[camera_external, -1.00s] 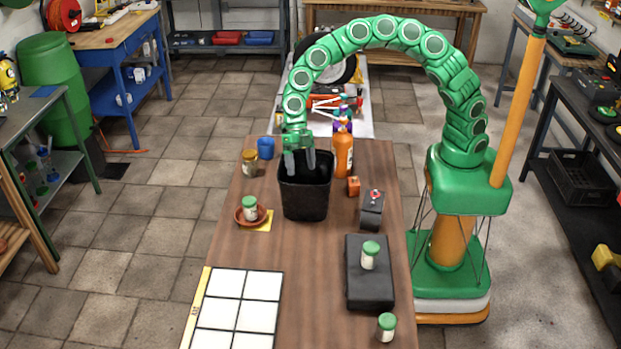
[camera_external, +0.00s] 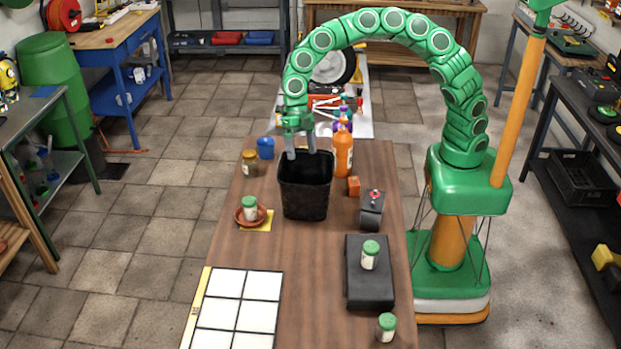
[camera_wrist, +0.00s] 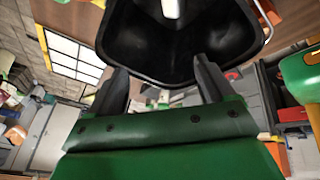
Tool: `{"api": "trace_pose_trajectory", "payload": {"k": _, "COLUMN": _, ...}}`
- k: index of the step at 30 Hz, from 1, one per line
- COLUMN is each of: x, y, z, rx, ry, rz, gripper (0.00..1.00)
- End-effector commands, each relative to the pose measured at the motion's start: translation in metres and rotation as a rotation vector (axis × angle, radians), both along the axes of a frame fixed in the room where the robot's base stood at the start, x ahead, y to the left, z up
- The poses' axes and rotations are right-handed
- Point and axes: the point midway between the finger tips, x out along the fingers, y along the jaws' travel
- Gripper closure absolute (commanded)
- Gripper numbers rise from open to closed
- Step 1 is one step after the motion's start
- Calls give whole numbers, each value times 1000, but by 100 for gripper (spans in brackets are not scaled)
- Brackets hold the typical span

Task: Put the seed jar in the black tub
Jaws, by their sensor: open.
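The black tub (camera_external: 305,195) stands upright at the middle of the wooden table. My gripper (camera_external: 301,153) is open with its fingers just above the tub's mouth. In the wrist view, the tub's dark inside (camera_wrist: 180,60) lies beyond the fingers, with a small pale object (camera_wrist: 171,8) in it, cut off by the frame's top edge; I cannot tell for sure that it is a jar. Three similar green-lidded pale jars are outside the tub: one in a terracotta saucer (camera_external: 249,209), one on a black box (camera_external: 369,256), one at the front right (camera_external: 386,328).
An orange bottle (camera_external: 343,152) stands close to the tub's right, with an orange block (camera_external: 353,186) and a dark device (camera_external: 371,211) nearby. A brown jar (camera_external: 250,164) and a blue cup (camera_external: 265,148) are at the left. A white grid board (camera_external: 236,312) lies in front.

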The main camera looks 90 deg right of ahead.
Motion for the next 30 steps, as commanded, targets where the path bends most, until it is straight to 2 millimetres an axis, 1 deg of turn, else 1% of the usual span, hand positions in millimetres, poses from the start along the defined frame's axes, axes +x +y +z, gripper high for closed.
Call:
{"api": "trace_pose_trajectory", "payload": {"k": 2, "x": -7, "y": -2, "z": 8, "rx": -4, "ry": 12, "rz": -26, "gripper": 18}}
{"api": "trace_pose_trajectory", "payload": {"k": 5, "x": -22, "y": -5, "z": 21, "rx": -21, "ry": 43, "rz": -88, "gripper": 18}}
{"api": "trace_pose_trajectory", "payload": {"k": 8, "x": -41, "y": -11, "z": 39, "rx": -41, "ry": 74, "rz": -173, "gripper": 18}}
{"api": "trace_pose_trajectory", "payload": {"k": 13, "x": -76, "y": -23, "z": 63, "rx": -88, "ry": 135, "rz": -326, "gripper": 18}}
{"api": "trace_pose_trajectory", "payload": {"k": 18, "x": -112, "y": -40, "z": 80, "rx": -145, "ry": 191, "rz": -493, "gripper": 18}}
{"api": "trace_pose_trajectory", "payload": {"k": 24, "x": -156, "y": -62, "z": 94, "rx": -216, "ry": 249, "rz": -705, "gripper": 18}}
{"api": "trace_pose_trajectory", "payload": {"k": 30, "x": -200, "y": -88, "z": 101, "rx": -293, "ry": 302, "rz": -939, "gripper": 18}}
